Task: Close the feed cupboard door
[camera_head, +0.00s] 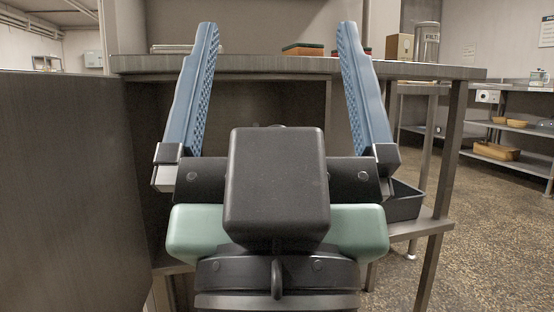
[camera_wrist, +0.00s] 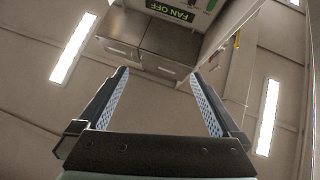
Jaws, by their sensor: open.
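The cupboard door (camera_head: 65,190) is a large grey-brown panel at the left of the head view. It stands open, swung out from the cupboard toward me. The dark cupboard opening (camera_head: 262,103) shows behind my gripper, under the counter. My gripper (camera_head: 279,30) points up in front of the opening, to the right of the door. Its two blue ribbed fingers are wide apart with nothing between them; they also show in the wrist view (camera_wrist: 160,73). My gripper appears apart from the door. No handle shows, and my gripper hides much of the cupboard's inside.
The steel counter (camera_head: 440,71) runs above the cupboard, with boxes (camera_head: 303,49) and a metal canister (camera_head: 426,42) on it. A dark bin (camera_head: 404,203) sits on the lower shelf at right. Speckled floor (camera_head: 480,240) is clear at right. The wrist view faces upper cabinets (camera_wrist: 167,48).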

